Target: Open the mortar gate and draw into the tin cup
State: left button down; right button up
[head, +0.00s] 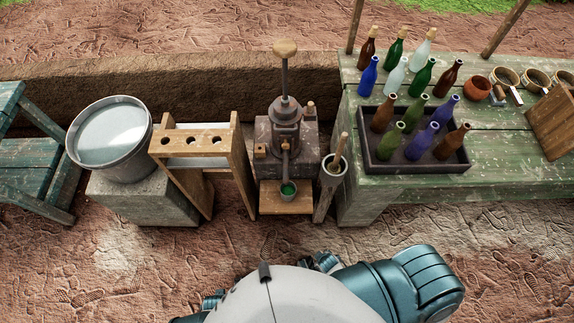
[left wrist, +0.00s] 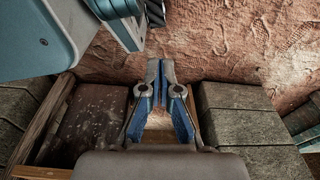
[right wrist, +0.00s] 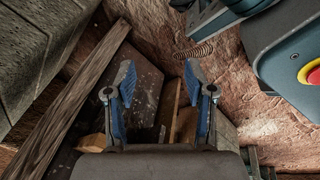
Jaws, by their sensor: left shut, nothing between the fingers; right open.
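A dark upright press-like vessel (head: 285,125) with a tall rod and round wooden knob stands on a stone block in the head view. A narrow spout or lever, which looks like the mortar gate (head: 285,155), hangs at its front. A small cup with green inside (head: 288,190), likely the tin cup, stands below it on a wooden ledge (head: 285,206). My left gripper (left wrist: 160,68) is shut and empty in the left wrist view. My right gripper (right wrist: 158,72) is open and empty in the right wrist view. Neither gripper's fingers show clearly in the head view, so both appear away from the cup.
A bucket of pale liquid (head: 110,140) stands on a block at left. Beside it is a wooden rack with holes (head: 195,138). A pot with a stick (head: 333,168) stands right of the vessel. The green table (head: 500,185) holds bottles and a dark tray (head: 415,170).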

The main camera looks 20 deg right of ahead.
jog(key=w+a+r+n+t+h, duration=0.2)
jog(key=w+r+n+t, duration=0.2)
jog(key=w+r+n, duration=0.5)
jog(key=n+t+h+b, duration=0.2)
jog(key=n+t, duration=0.9)
jog(key=n, duration=0.6)
send_near(285, 148)
jog(key=x, duration=1)
jog(key=shift+d+r, duration=0.1)
jog(key=shift+r, duration=0.05)
jog(key=shift+w+d, duration=0.1)
jog(key=shift+w, duration=0.25)
pick_arm(q)
jog(key=w+r, duration=0.4)
jog(key=r, duration=0.1)
jog(key=shift+w+d+r, duration=0.15)
jog(key=shift+w+d, duration=0.1)
pick_arm(e)
grip_shut()
